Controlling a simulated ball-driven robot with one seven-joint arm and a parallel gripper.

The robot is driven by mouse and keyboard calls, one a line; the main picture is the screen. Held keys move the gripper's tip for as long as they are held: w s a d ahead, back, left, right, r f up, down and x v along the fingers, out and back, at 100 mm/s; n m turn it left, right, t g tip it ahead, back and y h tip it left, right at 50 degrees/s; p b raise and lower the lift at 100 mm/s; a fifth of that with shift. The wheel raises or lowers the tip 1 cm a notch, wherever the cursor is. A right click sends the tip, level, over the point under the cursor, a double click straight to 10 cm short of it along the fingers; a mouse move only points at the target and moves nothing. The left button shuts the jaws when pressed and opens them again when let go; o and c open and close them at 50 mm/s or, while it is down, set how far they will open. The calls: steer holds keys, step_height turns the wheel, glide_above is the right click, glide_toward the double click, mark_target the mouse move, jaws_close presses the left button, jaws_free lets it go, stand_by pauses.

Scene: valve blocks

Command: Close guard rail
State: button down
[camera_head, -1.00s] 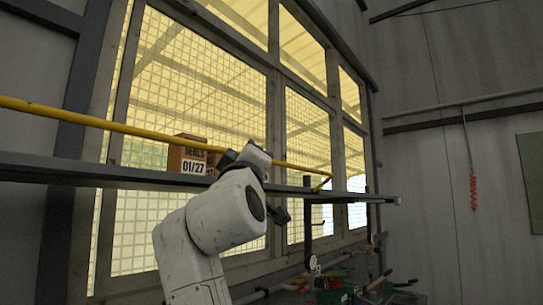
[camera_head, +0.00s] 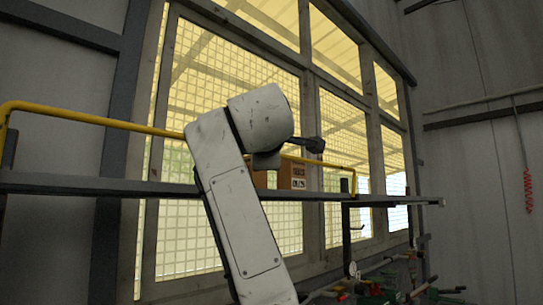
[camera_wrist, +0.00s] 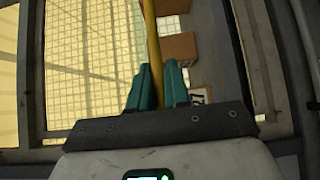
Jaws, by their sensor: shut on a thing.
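The guard rail is a yellow bar. In the head view (camera_head: 90,117) it runs across above the dark shelf, bends down at both ends, and is partly hidden behind my arm. In the wrist view the yellow bar (camera_wrist: 151,30) comes down between the two teal fingers of my gripper (camera_wrist: 157,78). The fingers are shut on the bar. In the head view my white arm rises in front of the shelf, and its upper joint covers part of the rail; the fingers cannot be made out there.
Cardboard boxes (camera_head: 292,175) sit on the dark shelf (camera_head: 110,187) behind my arm; boxes also show right of the bar in the wrist view (camera_wrist: 180,47). Yellow-tinted windows (camera_head: 250,60) stand behind. Valves and pipes (camera_head: 375,288) are at lower right.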

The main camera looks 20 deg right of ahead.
steer(key=shift+w+a+r+n+g, duration=0.1)
steer(key=shift+w+r+n+g, duration=0.05)
steer(key=shift+w+n+g, duration=0.3)
stand_by(0.3)
steer(key=c, duration=1.2)
jaws_free()
steer(key=b+v, duration=0.4)
steer(key=v, duration=0.6)
steer(key=shift+s, duration=0.4)
steer(key=shift+a, duration=0.15)
